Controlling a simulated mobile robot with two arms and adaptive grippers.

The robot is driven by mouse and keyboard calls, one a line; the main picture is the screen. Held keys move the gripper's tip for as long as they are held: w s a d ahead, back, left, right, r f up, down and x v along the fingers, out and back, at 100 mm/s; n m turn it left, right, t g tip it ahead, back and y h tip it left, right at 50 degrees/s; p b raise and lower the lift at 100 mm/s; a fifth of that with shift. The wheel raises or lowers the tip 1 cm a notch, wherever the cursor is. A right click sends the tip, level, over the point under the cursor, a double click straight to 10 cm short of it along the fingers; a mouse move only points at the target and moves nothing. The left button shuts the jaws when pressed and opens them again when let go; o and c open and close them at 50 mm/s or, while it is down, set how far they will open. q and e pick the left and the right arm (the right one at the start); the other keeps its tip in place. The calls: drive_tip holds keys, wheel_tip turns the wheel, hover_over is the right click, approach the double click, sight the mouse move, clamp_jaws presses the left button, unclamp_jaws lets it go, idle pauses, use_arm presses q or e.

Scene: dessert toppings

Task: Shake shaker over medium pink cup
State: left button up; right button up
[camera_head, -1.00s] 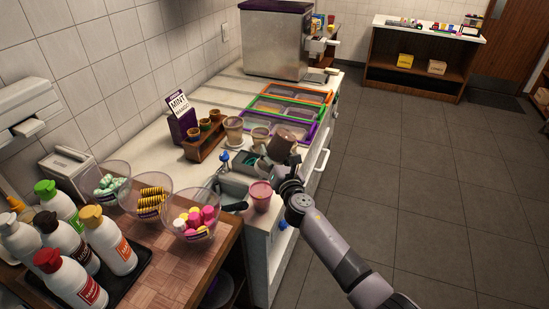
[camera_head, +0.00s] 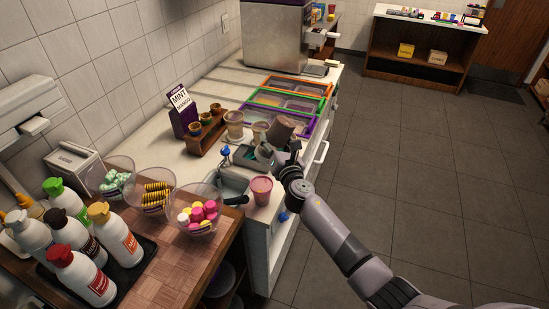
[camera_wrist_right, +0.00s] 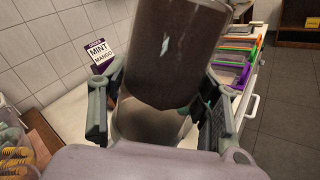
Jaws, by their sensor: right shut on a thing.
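The shaker (camera_head: 281,127) is a brown, dark cylinder, held tilted above the counter. My right gripper (camera_head: 279,149) is shut on it; in the right wrist view the shaker (camera_wrist_right: 172,50) fills the space between the two fingers. The medium pink cup (camera_head: 261,190) stands upright on the counter's near edge, below and to the left of the gripper in the head view. The shaker is beyond the cup, not directly over it in the picture. The cup is not seen in the right wrist view. My left gripper is not in view.
Shakers or cups (camera_head: 234,124) stand behind the pink cup, near a wooden cone holder (camera_head: 207,136) and a mint mango sign (camera_head: 181,110). Colored topping trays (camera_head: 290,103) lie further back. Bowls (camera_head: 197,212) and sauce bottles (camera_head: 78,273) crowd the near left.

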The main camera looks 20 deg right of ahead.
wheel_tip(320, 180, down, 8)
drive_tip(key=b, duration=0.8)
drive_tip(key=shift+f, duration=0.1)
drive_tip(key=shift+r, duration=0.2)
drive_tip(key=shift+r, duration=0.1)
idle(0.5)
